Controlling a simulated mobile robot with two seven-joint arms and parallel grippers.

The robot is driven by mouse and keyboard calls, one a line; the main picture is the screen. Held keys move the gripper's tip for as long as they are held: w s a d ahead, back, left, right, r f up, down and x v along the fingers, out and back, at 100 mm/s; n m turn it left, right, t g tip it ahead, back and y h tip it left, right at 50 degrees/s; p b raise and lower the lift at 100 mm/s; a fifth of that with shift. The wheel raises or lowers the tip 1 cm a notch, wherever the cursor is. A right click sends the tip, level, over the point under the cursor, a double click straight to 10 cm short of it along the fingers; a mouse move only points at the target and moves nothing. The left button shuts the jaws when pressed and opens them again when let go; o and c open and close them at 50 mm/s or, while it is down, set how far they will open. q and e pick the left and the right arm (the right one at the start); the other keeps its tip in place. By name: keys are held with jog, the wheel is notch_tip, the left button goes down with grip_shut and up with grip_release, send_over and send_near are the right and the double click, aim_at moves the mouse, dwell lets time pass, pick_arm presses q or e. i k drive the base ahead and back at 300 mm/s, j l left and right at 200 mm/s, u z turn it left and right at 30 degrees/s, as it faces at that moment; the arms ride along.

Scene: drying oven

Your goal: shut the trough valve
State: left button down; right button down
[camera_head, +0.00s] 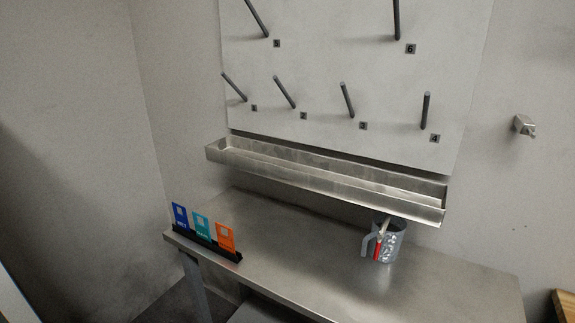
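A long metal trough (320,180) runs along the wall under a pegboard panel. Near its right end, a pale stub (385,227) shows just under the trough, at the mouth of a grey metal jug (391,246). A narrow red piece (378,249) shows at the jug's left side, by its handle. I cannot tell whether the red piece belongs to the trough valve or to the jug, nor whether the valve is open or shut. Neither of my grippers is in view.
The jug stands on a steel table (300,265). A dark holder with blue, teal and orange cards (201,228) stands at its left edge. Grey pegs stick out of the panel (330,60). A small metal fixture (523,125) is on the right wall. The table's middle is clear.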

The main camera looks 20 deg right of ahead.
aim_at(378, 246)
jog(key=i+l+z, duration=0.2)
jog(key=l, duration=0.2)
jog(key=i+l+z, duration=0.1)
jog(key=l+z, duration=0.15)
jog(key=l, duration=0.15)
jog(key=i+l+z, duration=0.2)
jog(key=l, duration=0.15)
